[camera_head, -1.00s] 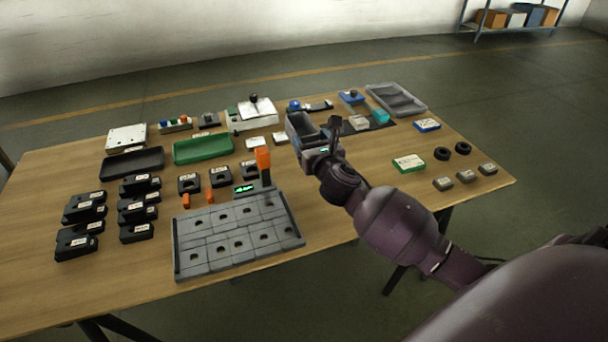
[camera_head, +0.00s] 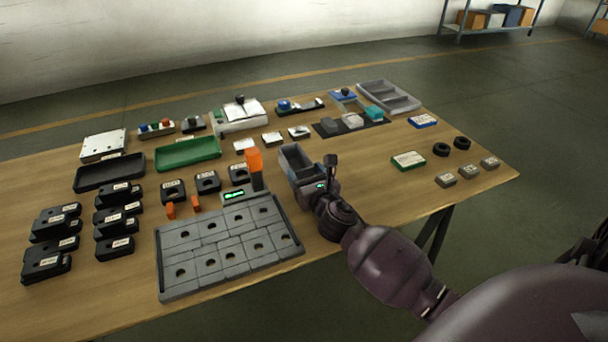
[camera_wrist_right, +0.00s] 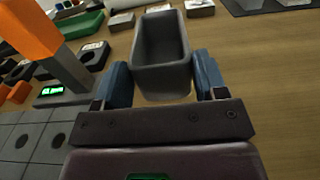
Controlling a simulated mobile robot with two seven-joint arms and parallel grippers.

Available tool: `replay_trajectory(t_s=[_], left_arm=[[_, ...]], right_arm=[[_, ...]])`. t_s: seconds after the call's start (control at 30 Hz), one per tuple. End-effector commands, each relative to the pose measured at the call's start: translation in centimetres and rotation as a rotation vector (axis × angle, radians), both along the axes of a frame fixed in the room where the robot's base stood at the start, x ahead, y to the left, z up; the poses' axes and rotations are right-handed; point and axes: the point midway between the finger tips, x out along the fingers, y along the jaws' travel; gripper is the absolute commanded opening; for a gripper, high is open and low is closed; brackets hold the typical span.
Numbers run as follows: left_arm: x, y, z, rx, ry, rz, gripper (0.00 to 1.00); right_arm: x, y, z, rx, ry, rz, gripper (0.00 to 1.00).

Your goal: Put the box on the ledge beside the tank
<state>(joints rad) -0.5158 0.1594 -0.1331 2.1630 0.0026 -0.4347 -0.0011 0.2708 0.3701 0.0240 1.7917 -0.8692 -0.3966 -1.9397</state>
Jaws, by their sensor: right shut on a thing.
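The box (camera_head: 291,158) is a grey, open-topped, oblong bin. No ledge shows clearly. My left gripper is not in view.
A grey block-filled tray (camera_head: 160,262) is left of my gripper, with an orange-topped post (camera_head: 254,160) at its back corner. A dark mat (camera_head: 327,131) with small parts lies behind the box. Bare wood shows right of the box. Black blocks (camera_head: 115,220) crowd the left.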

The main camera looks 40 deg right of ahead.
Motion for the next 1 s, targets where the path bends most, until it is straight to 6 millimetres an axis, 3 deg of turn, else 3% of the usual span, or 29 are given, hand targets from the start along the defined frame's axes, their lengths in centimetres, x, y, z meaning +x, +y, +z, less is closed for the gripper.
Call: replay_trajectory(t_s=[0.23, 0.27, 0.43, 0.77, 1.0], left_arm=[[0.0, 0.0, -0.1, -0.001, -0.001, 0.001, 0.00], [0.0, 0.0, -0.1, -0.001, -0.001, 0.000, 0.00], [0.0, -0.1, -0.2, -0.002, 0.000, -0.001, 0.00], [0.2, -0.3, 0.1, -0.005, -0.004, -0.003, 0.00], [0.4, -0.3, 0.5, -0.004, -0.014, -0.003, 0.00]], right_arm=[[0.0, 0.0, -0.2, -0.001, -0.002, 0.000, 0.39], [0.0, 0.0, -0.3, -0.001, -0.001, 0.000, 0.67], [0.0, 0.0, -0.1, 0.000, -0.002, 0.000, 0.91], [0.0, 0.0, 0.4, 0.000, -0.004, 0.000, 0.91], [-2.8, 0.7, 0.3, 0.000, -0.002, 0.000, 0.91]])
